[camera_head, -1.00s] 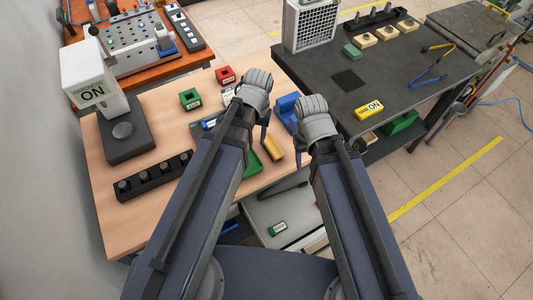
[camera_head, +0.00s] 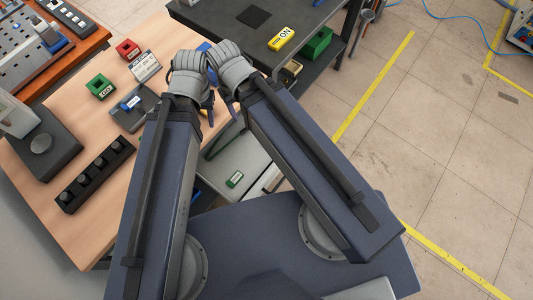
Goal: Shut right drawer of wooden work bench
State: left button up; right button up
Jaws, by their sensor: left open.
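The wooden work bench (camera_head: 88,213) has a pale top and stands at the left. Its right drawer (camera_head: 254,158) is a light grey tray, pulled out below the bench top and showing between my two forearms. A small green and white block (camera_head: 234,179) lies in it. My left gripper (camera_head: 208,108) is open over the bench's right edge, its fingers partly hidden behind my wrist. My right gripper (camera_head: 233,112) is close beside it, near the drawer's far end. Its fingers are mostly hidden by my own arm, and I cannot tell whether it touches the drawer.
A black holder (camera_head: 95,176), a green block (camera_head: 100,87) and a red block (camera_head: 128,49) stand on the bench. A dark table (camera_head: 300,22) with a yellow ON box (camera_head: 281,39) stands behind. The tiled floor (camera_head: 440,140) at right is open.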

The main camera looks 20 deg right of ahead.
aim_at(245, 155)
jog(key=k+l+u, duration=0.2)
jog(key=k+l, duration=0.4)
jog(key=l, duration=0.15)
jog(key=k+l+z, duration=0.15)
jog(key=k+l, duration=0.2)
jog(key=l, duration=0.15)
